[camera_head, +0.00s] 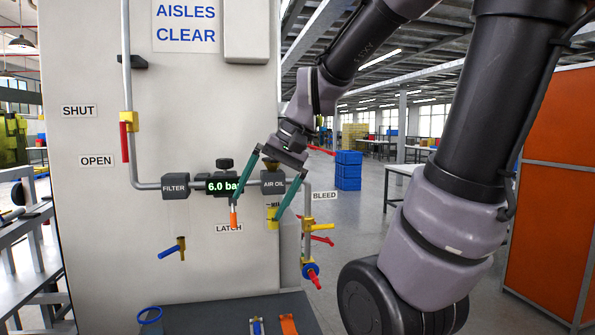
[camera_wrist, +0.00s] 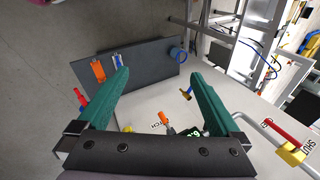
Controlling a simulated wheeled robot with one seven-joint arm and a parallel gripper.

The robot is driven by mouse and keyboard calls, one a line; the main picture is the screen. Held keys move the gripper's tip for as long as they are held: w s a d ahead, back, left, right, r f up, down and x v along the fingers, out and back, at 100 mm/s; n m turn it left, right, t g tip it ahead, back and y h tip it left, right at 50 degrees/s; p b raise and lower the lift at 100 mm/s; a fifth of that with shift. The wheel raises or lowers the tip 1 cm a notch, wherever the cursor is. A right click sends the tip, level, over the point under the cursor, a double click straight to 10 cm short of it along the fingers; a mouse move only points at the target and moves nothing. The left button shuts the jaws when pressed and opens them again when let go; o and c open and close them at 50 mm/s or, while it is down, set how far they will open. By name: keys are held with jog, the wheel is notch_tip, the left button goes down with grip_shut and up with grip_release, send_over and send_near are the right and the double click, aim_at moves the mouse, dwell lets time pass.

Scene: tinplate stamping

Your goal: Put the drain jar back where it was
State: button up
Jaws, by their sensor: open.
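A round, open-topped container with a blue rim (camera_head: 150,316), which looks like the drain jar, stands on the dark shelf (camera_head: 190,322) at the lower left of the head view. It also shows in the wrist view (camera_wrist: 178,54) at the shelf's edge. My gripper (camera_head: 256,214) is open and empty, with its green fingers spread in front of the air-line units on the panel. It is above and right of the jar, well apart from it. The wrist view shows both fingers (camera_wrist: 160,85) with nothing between them at the tips.
On the panel are the filter (camera_head: 175,186), the air oil unit (camera_head: 273,182), an orange latch (camera_head: 234,217), a red-handled valve (camera_head: 125,140) and a blue-handled valve (camera_head: 173,250). Blue and orange items (camera_head: 288,325) lie on the shelf's right. Pipework with a red handle (camera_head: 314,278) stands at right.

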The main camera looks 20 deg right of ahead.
jog(key=s+d+r+t+h, duration=0.2)
jog(key=d+r+t, duration=0.2)
jog(key=d+r, duration=0.1)
jog(key=shift+s+d+h, duration=0.2)
jog(key=shift+d+h, duration=0.2)
jog(key=shift+d, duration=0.35)
dwell(0.6)
